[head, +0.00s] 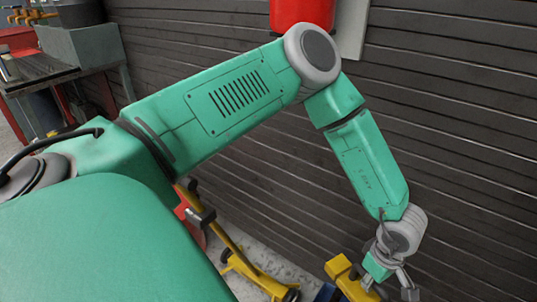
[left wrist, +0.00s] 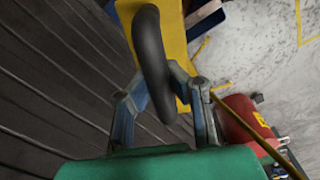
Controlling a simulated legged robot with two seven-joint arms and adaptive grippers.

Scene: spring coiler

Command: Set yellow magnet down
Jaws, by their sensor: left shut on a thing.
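The yellow magnet (head: 352,285) is at the bottom right of the head view, cut off by the frame edge. In the left wrist view the yellow magnet (left wrist: 175,32) is at the top, with a thick black curved handle (left wrist: 152,50) along it. My left gripper (head: 388,284) is at the magnet, partly hiding it. In the left wrist view my left gripper's fingers (left wrist: 162,92) sit on both sides of the handle's lower end, shut on the magnet. The magnet's underside is hidden, so I cannot tell whether it touches anything. My right gripper is not in view.
A dark slatted wall (head: 470,130) stands close behind my left arm. A yellow wheeled frame (head: 245,262) is on the floor at the bottom. A workbench (head: 65,75) is at the upper left. A red cylinder (left wrist: 240,120) lies at the right of the wrist view, near bare floor.

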